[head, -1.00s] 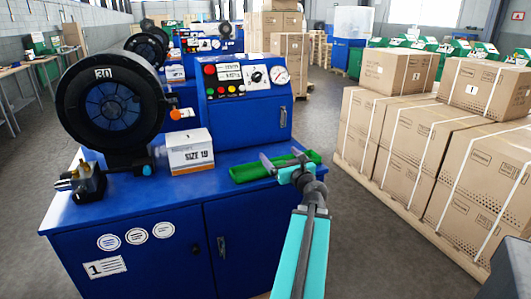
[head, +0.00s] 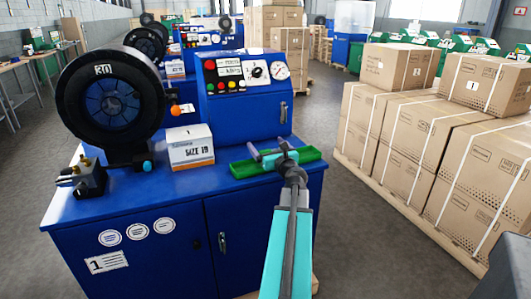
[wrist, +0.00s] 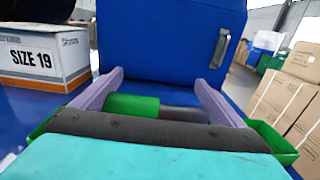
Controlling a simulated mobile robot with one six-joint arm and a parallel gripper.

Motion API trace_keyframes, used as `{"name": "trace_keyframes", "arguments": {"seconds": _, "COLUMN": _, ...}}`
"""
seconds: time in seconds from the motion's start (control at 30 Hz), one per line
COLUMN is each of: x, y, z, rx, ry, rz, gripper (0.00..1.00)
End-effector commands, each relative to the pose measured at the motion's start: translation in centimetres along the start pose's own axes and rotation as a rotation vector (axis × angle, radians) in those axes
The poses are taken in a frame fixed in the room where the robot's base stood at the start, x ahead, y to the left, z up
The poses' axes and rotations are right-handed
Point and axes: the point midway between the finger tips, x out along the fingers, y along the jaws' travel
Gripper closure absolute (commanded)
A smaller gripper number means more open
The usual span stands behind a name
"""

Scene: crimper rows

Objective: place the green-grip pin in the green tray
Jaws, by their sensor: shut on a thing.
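The green tray (head: 303,160) lies on the blue bench top at its right end, in front of the control box. In the wrist view its rim (wrist: 280,141) shows on both sides of my gripper. My gripper (head: 268,150) is over the tray in the head view. In the wrist view my gripper (wrist: 158,88) has its two grey fingers on either side of the green-grip pin (wrist: 132,106), which lies crosswise between them. The pin's green end is at left and its dark end at right. I cannot tell whether the pin touches the tray.
A SIZE 19 box (head: 190,148) stands left of the tray. The blue control box (head: 247,105) rises behind it. A crimper with a black ring head (head: 110,105) and a small brass-topped fitting (head: 88,177) are further left. Stacked cartons (head: 400,140) stand right, across a floor gap.

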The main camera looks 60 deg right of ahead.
Motion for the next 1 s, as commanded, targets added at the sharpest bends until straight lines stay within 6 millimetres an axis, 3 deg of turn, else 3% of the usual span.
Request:
{"name": "trace_keyframes", "arguments": {"seconds": 0.2, "x": 1.4, "y": 0.3, "z": 0.0, "rx": 0.001, "ry": -0.001, "rz": 0.002, "gripper": 0.47}}
{"name": "trace_keyframes", "arguments": {"seconds": 0.53, "x": 1.3, "y": 0.3, "z": -3.4, "rx": 0.001, "ry": 0.0, "rz": 0.0, "gripper": 0.47}}
{"name": "trace_keyframes", "arguments": {"seconds": 1.0, "x": 1.2, "y": 0.3, "z": -3.9, "rx": 0.001, "ry": -0.001, "rz": 0.0, "gripper": 0.47}}
